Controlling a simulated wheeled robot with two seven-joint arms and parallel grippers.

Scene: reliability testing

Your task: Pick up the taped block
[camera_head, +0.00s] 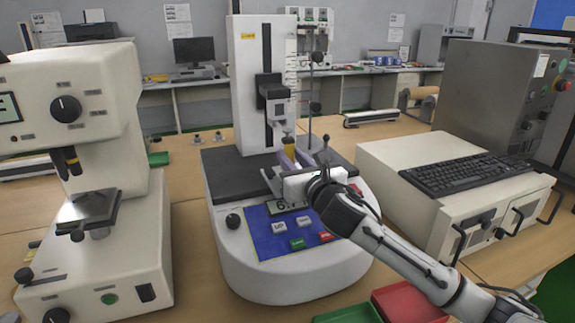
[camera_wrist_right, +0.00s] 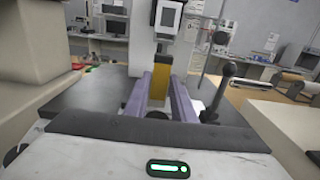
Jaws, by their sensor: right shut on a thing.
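The taped block (camera_head: 290,143) is a small yellow upright piece on the dark platform of the white testing machine (camera_head: 315,265), just below the machine's grey head. In the right wrist view the yellow block (camera_wrist_right: 159,84) stands between two purple fingers. My right gripper (camera_head: 289,156) reaches in from the right over the machine's front panel and is shut on the block; its fingers also show in the wrist view (camera_wrist_right: 159,98). The fingers hide part of the block. Whether its bottom touches the platform cannot be told. My left gripper is not in view.
A white instrument (camera_head: 140,245) stands at the left. A light box with a keyboard (camera_head: 465,175) stands at the right. The machine's column (camera_head: 246,75) and a thin rod with a black knob (camera_head: 314,106) rise near my gripper. A red bin (camera_head: 408,303) lies in front.

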